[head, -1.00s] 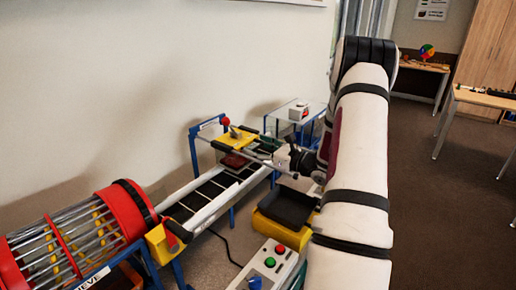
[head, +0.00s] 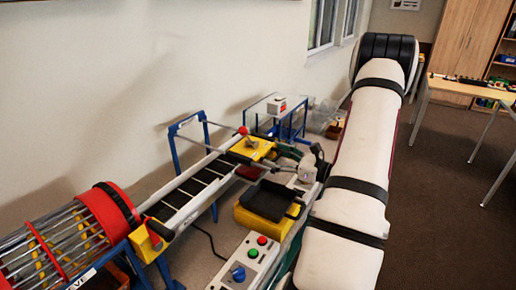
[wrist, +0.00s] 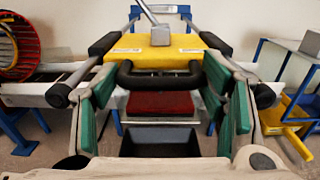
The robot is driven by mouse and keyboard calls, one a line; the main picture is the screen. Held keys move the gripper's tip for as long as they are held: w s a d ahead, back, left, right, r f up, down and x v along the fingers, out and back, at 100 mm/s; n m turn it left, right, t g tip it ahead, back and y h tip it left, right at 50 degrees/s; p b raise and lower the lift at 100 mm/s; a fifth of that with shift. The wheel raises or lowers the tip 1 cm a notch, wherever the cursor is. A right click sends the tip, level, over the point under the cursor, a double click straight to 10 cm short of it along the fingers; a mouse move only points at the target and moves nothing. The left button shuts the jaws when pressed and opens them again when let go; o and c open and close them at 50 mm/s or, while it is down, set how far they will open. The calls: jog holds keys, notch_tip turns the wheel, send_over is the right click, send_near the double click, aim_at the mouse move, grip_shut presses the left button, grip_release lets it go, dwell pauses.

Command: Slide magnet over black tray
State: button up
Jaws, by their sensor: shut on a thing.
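The magnet (head: 254,149) is a yellow block with a grey lever on top and a black front handle. It rides on two rails; the wrist view shows the yellow block (wrist: 180,50) straight ahead. My gripper (wrist: 160,84) is shut on the handle, its green pads at either side of it. The black tray (head: 266,200) sits on a yellow base in front of the magnet and lower. In the wrist view the tray (wrist: 160,137) shows below the handle, between the fingers. A dark red piece (wrist: 160,104) shows beneath the magnet; whether they touch I cannot tell.
A conveyor belt (head: 192,190) runs left to a red drum sieve (head: 75,230). A control box (head: 245,262) with coloured buttons stands in front of the tray. A blue-framed stand (head: 285,125) is behind. Open floor lies at right.

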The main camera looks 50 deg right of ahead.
jog(key=s+d, duration=0.1)
jog(key=s, duration=0.5)
jog(key=shift+s+d+p, duration=0.15)
jog(key=shift+d+p, duration=0.1)
jog(key=shift+p, duration=0.15)
jog(key=shift+r, duration=0.1)
jog(key=o, duration=1.3)
jog(key=shift+o, duration=0.6)
jog(key=shift+s, duration=0.15)
jog(key=shift+a, duration=0.1)
jog(key=s+d, duration=0.1)
jog(key=s, duration=1)
jog(key=shift+s+d, duration=0.3)
jog(key=shift+s, duration=0.05)
